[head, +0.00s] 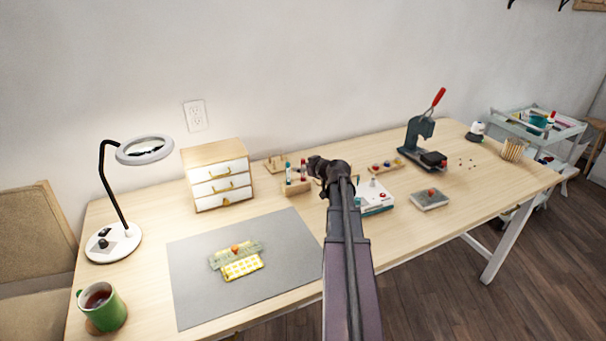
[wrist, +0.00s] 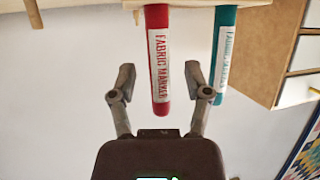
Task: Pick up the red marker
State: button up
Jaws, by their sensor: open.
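The red marker (wrist: 157,50) stands in a wooden holder, with a white label reading "FABRIC MARKER". It also shows in the head view (head: 303,168), beside my gripper. My gripper (wrist: 159,82) is open and empty. In the wrist view its two fingers lie on either side of the red marker's free end, with a gap on both sides. I cannot tell from the picture how far the marker is from the fingers in depth. In the head view my gripper (head: 316,167) is just right of the marker, over the holder's right side.
A teal marker (wrist: 226,40) stands beside the red one, close outside one finger. The wooden holder (head: 297,188) sits near the table's back, right of a small drawer cabinet (head: 218,175). A white box (head: 375,200) lies to the right. A grey mat (head: 200,285) lies in front.

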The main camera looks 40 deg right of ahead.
jog(key=shift+c, duration=0.2)
grip_shut()
jog(key=shift+r, duration=0.15)
notch_tip(320, 180, up, 10)
jog(key=p, duration=1)
